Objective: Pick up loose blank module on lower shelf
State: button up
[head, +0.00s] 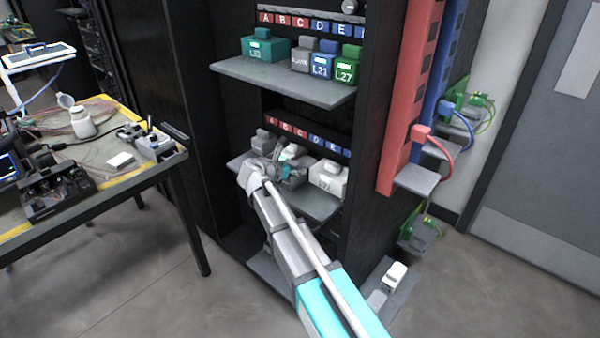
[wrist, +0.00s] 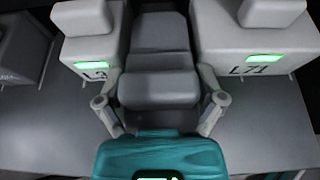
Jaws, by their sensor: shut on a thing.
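The blank grey module (wrist: 158,88) stands between two light modules in the wrist view, its front block between my fingers. My gripper (wrist: 160,80) is shut on it, one finger on each side. In the head view my gripper (head: 283,172) reaches over the lower shelf (head: 312,204) and hides most of the blank module. The shelf also shows in the wrist view (wrist: 45,125). I cannot tell whether the module still touches the shelf.
Module L3 (wrist: 95,45) is close on the left and module L71 (wrist: 255,45) close on the right. A darker grey module (head: 262,142) is further left. The upper shelf (head: 290,83) with several modules overhangs. A cluttered table (head: 105,188) stands left.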

jog(key=shift+r, duration=0.15)
notch_tip(320, 180, up, 10)
jog(key=p, duration=1)
dwell(0.6)
